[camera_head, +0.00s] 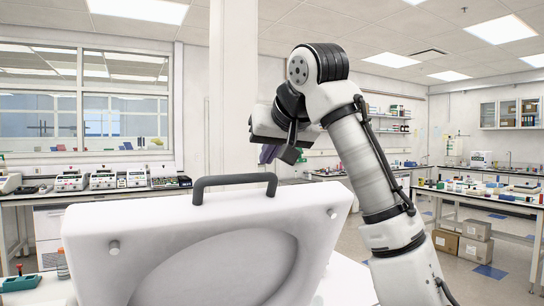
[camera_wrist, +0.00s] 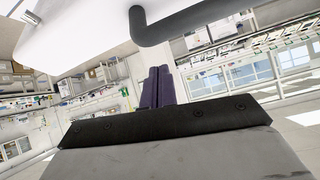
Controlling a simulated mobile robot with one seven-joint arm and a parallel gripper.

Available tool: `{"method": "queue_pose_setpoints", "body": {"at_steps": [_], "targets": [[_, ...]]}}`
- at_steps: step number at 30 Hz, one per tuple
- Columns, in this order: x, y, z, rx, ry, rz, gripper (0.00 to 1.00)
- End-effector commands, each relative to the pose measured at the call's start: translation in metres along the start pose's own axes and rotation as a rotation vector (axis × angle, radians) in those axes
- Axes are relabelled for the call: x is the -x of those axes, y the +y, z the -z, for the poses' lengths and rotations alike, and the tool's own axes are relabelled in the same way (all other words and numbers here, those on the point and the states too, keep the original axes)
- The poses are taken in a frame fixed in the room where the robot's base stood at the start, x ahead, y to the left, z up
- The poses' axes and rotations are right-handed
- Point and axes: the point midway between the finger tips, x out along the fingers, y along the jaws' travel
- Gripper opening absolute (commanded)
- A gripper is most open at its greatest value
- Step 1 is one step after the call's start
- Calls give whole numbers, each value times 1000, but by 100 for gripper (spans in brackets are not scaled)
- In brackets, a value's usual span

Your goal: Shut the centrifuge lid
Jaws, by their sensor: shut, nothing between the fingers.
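The centrifuge lid (camera_head: 190,250) is a large white panel that stands raised in the head view, with a rounded recess on the face toward the camera. A dark grey handle (camera_head: 235,181) arches from its top edge. My gripper (camera_head: 268,154) is just above the handle's right end in the picture, apart from it. Its purple fingers are shut and empty. In the wrist view the fingers (camera_wrist: 157,78) point toward the handle (camera_wrist: 190,18), and part of the white lid (camera_wrist: 75,28) shows at the upper left. The centrifuge body is mostly hidden behind the lid.
A green rack (camera_head: 20,283) and a small bottle (camera_head: 62,264) stand left of the lid. A back bench holds several white instruments (camera_head: 103,180). Cardboard boxes (camera_head: 476,240) sit on the floor under the right bench. The air above the lid's left side is clear.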

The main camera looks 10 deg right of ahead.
Motion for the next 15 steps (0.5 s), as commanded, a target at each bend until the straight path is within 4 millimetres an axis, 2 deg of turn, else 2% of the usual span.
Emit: {"method": "queue_pose_setpoints", "body": {"at_steps": [6,15], "targets": [[6,1,-18,-1,-1,-1,0],[8,0,-24,-1,-1,0,0]]}}
